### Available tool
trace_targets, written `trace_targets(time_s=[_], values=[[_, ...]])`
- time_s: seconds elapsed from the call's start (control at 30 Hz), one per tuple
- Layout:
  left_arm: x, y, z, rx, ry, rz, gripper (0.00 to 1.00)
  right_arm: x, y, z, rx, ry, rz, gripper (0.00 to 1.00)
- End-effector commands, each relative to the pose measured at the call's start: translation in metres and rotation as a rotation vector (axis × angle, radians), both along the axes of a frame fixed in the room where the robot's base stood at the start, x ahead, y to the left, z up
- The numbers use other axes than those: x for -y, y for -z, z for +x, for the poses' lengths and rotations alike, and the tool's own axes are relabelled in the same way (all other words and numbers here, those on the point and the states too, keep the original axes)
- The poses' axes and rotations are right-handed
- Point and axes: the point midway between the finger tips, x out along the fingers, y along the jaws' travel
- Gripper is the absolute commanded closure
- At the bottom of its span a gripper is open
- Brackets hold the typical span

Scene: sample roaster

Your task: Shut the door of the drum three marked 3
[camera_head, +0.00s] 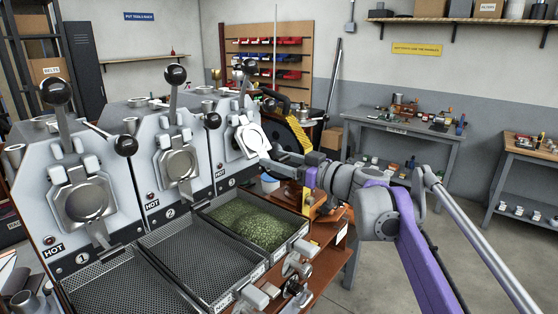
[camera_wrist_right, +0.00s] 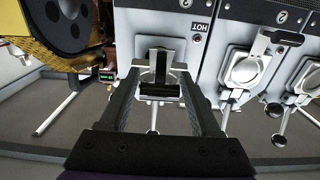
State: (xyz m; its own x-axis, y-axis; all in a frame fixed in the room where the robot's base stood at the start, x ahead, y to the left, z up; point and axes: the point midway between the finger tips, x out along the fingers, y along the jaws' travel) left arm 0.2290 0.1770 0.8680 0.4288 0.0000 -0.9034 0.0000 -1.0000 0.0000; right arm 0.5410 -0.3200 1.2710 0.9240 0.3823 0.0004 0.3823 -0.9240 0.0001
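Drum three (camera_head: 230,165), marked 3, is the far right of three white roaster fronts in the head view. Its pale door (camera_head: 251,139) looks tilted out from the front; the angle is hard to judge. My right gripper (camera_head: 267,157) is at this door, and its fingers hide part of it. In the right wrist view, the two fingers of my right gripper (camera_wrist_right: 162,82) are apart, with the door's dark handle bar (camera_wrist_right: 160,90) between them. I cannot tell whether they touch it. My left gripper is not in view.
Drum one (camera_head: 82,200) and drum two (camera_head: 177,163) stand to the left. A tray of green beans (camera_head: 262,226) lies below drum three; the mesh tray (camera_head: 185,262) beside it is empty. A yellow and black machine (camera_head: 299,130) stands close behind. A grey workbench (camera_head: 400,127) is farther right.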

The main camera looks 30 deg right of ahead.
Motion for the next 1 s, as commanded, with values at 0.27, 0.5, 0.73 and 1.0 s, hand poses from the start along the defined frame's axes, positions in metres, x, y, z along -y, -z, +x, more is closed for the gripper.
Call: trace_targets(time_s=[0.27, 0.5, 0.73, 1.0], values=[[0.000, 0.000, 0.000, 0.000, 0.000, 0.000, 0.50, 0.000, 0.000, 0.000, 0.000, 0.000, 0.000, 0.89], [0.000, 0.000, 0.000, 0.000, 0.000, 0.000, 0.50, 0.000, 0.000, 0.000, 0.000, 0.000, 0.000, 1.00], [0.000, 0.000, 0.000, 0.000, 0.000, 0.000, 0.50, 0.000, 0.001, 0.000, 0.006, -0.001, 0.003, 1.00], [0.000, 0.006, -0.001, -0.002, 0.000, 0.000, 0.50, -0.004, 0.015, 0.008, 0.096, -0.002, 0.041, 1.00]])
